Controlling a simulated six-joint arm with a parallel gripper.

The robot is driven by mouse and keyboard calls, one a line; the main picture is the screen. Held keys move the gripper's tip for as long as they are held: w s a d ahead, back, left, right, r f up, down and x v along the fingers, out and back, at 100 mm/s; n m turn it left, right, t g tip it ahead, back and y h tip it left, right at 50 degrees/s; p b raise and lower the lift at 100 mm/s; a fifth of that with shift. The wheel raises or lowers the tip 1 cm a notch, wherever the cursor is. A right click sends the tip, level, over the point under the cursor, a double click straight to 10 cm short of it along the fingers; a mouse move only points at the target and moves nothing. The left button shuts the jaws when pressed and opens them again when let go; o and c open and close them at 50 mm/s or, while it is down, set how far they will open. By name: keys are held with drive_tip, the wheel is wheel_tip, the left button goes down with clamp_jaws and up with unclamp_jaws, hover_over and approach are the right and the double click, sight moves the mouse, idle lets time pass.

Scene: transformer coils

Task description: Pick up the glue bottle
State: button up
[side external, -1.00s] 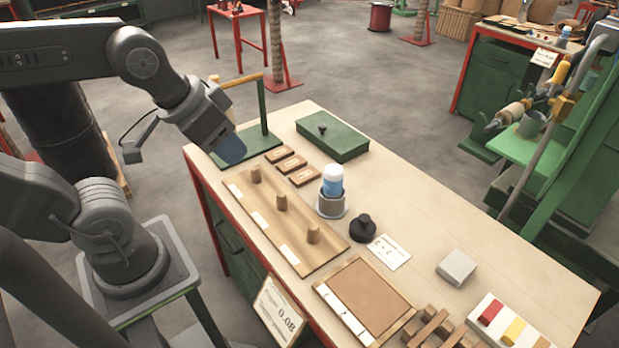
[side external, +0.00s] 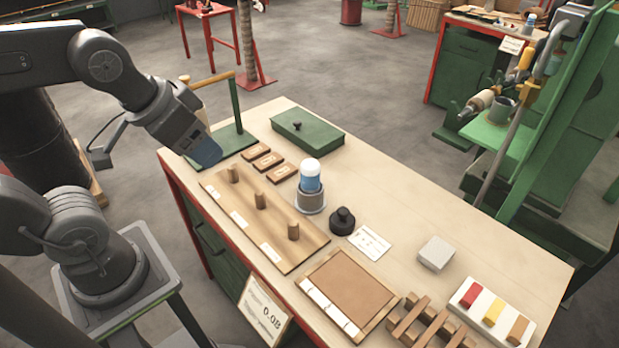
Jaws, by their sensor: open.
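The glue bottle (side external: 310,178) is blue with a white rounded cap. It stands upright in a grey round holder (side external: 310,203) on the workbench, just right of the long wooden peg board. My gripper (side external: 207,153) is above the bench's far left corner, to the left of the bottle and well apart from it. Its blue-grey end points down and to the right. The gap between the fingers is hard to make out, and nothing is seen held.
A peg board (side external: 262,222) with upright wooden pegs lies left of the bottle. A black knobbed object (side external: 342,221) stands close by at its lower right. A green box (side external: 307,133) is behind. A green stand (side external: 238,110) rises near my gripper. The bench's right side has free room.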

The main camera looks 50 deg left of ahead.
drive_tip(key=o, duration=0.3)
drive_tip(key=n+g, duration=0.6)
drive_tip(key=n, duration=1.4)
hover_over(310, 164)
wheel_tip(310, 164, down, 10)
wheel_tip(310, 164, down, 13)
drive_tip(key=shift+f, duration=0.2)
